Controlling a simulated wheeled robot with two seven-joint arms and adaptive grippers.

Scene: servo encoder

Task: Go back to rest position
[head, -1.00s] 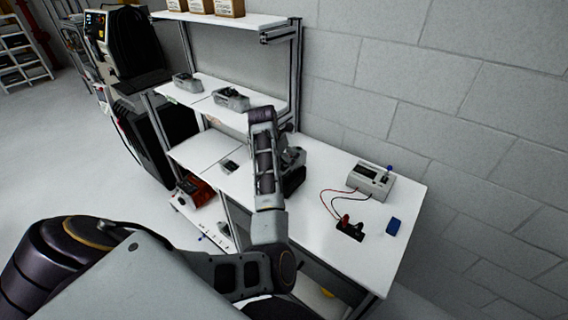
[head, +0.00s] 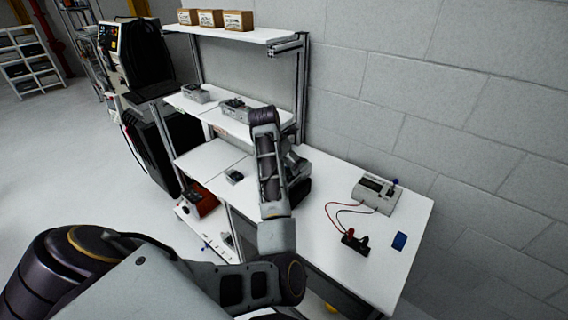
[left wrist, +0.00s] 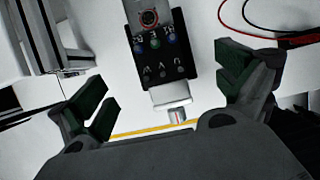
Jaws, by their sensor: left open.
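My left arm reaches over the white workbench in the head view, and its gripper (head: 297,186) is mostly hidden behind the arm's own forearm. In the left wrist view my left gripper (left wrist: 165,100) has its two dark fingers spread wide, with nothing held between them. A black device (left wrist: 158,45) with a round connector and several coloured buttons lies beyond the fingers on the white surface. A small silver part with a light end (left wrist: 174,105) sits at the device's lower edge. My right gripper is not in view.
A grey meter box (head: 376,193) with red and black leads to a black terminal block (head: 355,241) stands on the bench (head: 330,265). A blue item (head: 399,241) lies near the right edge. Shelves with cardboard boxes (head: 238,20) rise behind. Open floor (head: 75,160) lies left.

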